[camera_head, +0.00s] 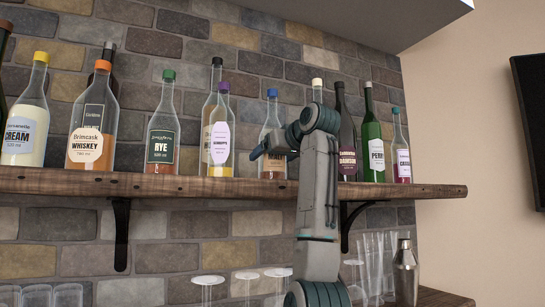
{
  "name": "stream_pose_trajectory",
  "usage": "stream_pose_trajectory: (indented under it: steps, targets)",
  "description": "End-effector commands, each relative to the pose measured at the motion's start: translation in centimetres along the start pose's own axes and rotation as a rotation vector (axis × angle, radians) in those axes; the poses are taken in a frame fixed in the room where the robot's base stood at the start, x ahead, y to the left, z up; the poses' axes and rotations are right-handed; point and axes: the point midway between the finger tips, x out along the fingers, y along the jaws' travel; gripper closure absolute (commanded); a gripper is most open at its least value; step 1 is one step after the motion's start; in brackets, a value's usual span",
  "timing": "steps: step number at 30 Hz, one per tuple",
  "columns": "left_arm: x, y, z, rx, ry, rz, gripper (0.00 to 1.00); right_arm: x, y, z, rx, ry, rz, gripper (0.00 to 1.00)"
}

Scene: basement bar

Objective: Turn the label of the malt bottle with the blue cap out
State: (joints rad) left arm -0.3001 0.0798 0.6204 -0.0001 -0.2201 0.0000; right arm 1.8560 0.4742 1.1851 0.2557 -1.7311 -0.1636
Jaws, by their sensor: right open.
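The malt bottle with the blue cap (271,115) stands upright on the wooden shelf (150,186), right of the purple-capped bottle. Part of its label, with lettering that seems to read MALT, shows low on its front; the rest is hidden behind my right gripper. My right gripper (258,152) is open, in front of the bottle at mid-height, pointing left. Its wrist and forearm rise from below and cover the space to the bottle's right. I cannot tell whether the fingers touch the glass. My left gripper is not in view.
The purple-capped bottle (219,130) stands close on the left. A dark bottle (347,140), a green bottle (372,140) and a teal-capped bottle (401,150) stand right of my arm. Glasses (208,284) and a metal shaker (405,270) stand below the shelf.

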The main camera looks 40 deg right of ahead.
Motion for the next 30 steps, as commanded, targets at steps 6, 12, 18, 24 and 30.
stream_pose_trajectory:
  steps: [6, 12, 18, 24, 30]
  targets:
    - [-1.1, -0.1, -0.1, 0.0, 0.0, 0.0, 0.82, 0.0, -0.3, -0.3, 0.05, 0.0, 0.204, 0.18]
    - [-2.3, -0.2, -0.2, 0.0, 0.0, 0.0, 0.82, 0.0, -0.3, -0.3, 0.099, 0.001, 0.388, 0.18]
    - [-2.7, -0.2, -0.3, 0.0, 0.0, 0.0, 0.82, 0.0, -0.1, -0.1, 0.124, 0.001, 0.48, 0.18]
    - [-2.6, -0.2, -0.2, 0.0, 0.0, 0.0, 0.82, 0.0, 0.0, 0.0, 0.125, 0.001, 0.483, 0.18]
    - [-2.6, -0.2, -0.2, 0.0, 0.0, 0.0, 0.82, 0.0, -0.1, 0.0, 0.124, 0.001, 0.482, 0.18]
